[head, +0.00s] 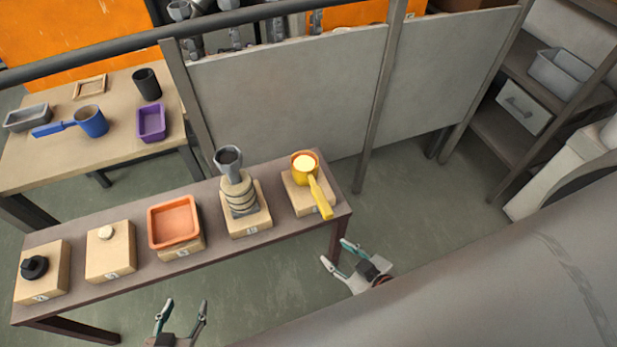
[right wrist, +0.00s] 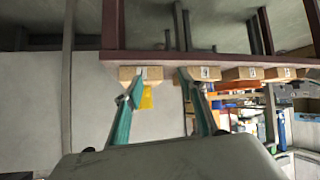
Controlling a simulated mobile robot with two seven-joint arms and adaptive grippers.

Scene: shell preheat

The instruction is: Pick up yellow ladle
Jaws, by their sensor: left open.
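The yellow ladle (head: 319,196) rests on a wooden block (head: 297,200) at the right end of the long narrow table. Its cup has an orange rim and a pale inside, and its handle points toward me, past the block's front edge. In the right wrist view, which looks upside down, part of a yellow handle (right wrist: 147,98) shows by a block. My right gripper (head: 334,253) is open and empty, in front of the table's right end and apart from the ladle. It also shows in the right wrist view (right wrist: 158,82). My left gripper (head: 184,304) is open and empty, in front of the table.
Other blocks on the table (head: 285,228) carry a grey stacked part (head: 238,190), an orange tray (head: 150,226), a small pale knob (head: 106,233) and a black part (head: 34,267). A blue ladle (head: 91,122) is on the back table. Grey panels (head: 290,95) stand behind.

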